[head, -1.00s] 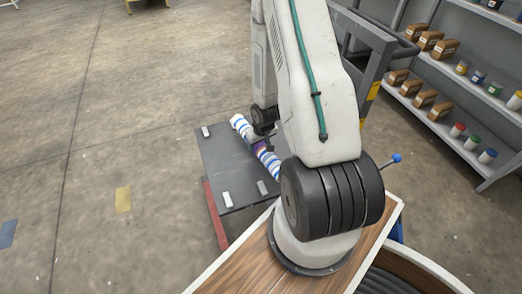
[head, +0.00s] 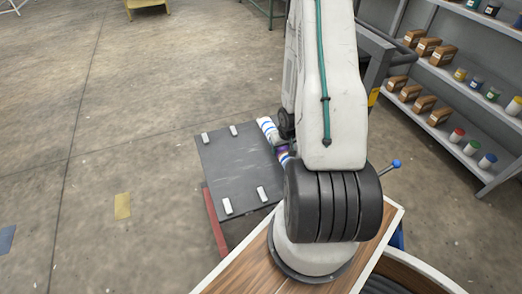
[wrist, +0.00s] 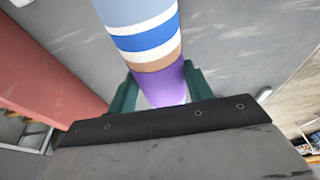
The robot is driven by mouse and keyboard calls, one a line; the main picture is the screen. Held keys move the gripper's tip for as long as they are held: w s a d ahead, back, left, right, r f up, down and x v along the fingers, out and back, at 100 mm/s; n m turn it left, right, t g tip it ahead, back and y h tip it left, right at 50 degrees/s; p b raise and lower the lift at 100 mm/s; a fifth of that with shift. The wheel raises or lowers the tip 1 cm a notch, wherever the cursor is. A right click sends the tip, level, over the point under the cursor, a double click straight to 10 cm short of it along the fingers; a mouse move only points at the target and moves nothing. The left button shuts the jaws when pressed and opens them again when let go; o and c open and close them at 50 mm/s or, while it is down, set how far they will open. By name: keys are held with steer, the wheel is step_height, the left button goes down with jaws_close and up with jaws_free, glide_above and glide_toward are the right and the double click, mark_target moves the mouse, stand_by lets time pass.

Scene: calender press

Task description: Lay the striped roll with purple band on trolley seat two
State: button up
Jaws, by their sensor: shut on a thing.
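The striped roll with a purple band (head: 267,127) is white and blue, with the purple near my grip. In the wrist view the roll (wrist: 147,40) runs up and out of the picture between green fingers. My gripper (wrist: 160,85) is shut on it around the purple band. In the head view my arm hides most of the gripper and part of the roll. No seat numbers are readable.
A grey shelf (head: 450,95) with boxes and jars stands at the right. A grey frame (head: 372,55) rises behind my arm. A red bar (head: 216,220) shows at the trolley's lower left. The floor to the left is open.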

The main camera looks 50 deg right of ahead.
steer(key=w+a, duration=0.1)
steer(key=w, duration=0.1)
steer(key=w+a, duration=0.1)
steer(key=w, duration=0.2)
steer(key=w+a+f, duration=0.1)
steer(key=w, duration=0.2)
steer(key=shift+a, duration=0.2)
steer(key=shift+f, duration=1.65)
steer(key=shift+f, duration=0.15)
steer(key=o, duration=1.3)
steer(key=shift+c, duration=0.2)
